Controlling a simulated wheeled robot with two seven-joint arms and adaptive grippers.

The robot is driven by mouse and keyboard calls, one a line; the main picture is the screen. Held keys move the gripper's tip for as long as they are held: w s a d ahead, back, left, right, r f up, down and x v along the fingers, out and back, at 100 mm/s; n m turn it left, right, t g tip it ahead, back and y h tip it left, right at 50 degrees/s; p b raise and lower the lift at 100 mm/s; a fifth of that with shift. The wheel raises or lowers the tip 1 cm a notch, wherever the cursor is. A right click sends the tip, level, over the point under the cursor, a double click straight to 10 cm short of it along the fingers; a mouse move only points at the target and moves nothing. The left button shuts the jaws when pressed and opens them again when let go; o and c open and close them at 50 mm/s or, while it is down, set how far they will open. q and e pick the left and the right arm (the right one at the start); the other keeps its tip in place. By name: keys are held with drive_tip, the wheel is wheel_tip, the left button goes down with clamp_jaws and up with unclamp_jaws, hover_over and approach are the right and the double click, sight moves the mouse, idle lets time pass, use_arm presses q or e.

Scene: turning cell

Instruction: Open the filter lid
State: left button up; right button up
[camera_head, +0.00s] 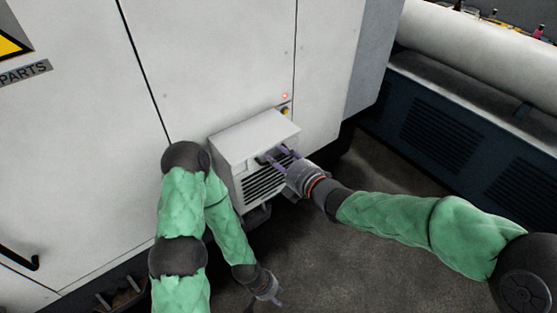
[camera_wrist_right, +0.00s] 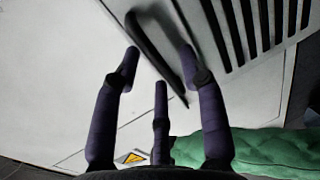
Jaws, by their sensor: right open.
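The filter box (camera_head: 252,137) is a white housing low on the machine's white front, with dark slats on its front face. That front face, the filter lid (camera_head: 250,176), sits flush in the box and looks shut. It has a dark bar handle (camera_head: 263,160), also seen slanting across the right wrist view (camera_wrist_right: 153,50). My right gripper (camera_head: 278,155) is open at the handle. In the wrist view its purple fingers (camera_wrist_right: 160,60) stand on both sides of the bar; I cannot tell whether they touch it. My left gripper (camera_head: 270,292) hangs low over the floor, small and unclear.
A red light (camera_head: 285,96) and a yellow-orange knob (camera_head: 285,111) are on the machine above the box. A dark blue unit with vents (camera_head: 450,130) stands at the right. Grey floor (camera_head: 370,255) is open in front. A black door handle (camera_head: 20,260) is at lower left.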

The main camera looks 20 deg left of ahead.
drive_tip(key=shift+a, duration=0.1)
drive_tip(key=shift+c, duration=0.3)
clamp_jaws()
use_arm(q)
drive_tip(key=shift+r, duration=0.2)
use_arm(e)
drive_tip(key=shift+r, duration=0.1)
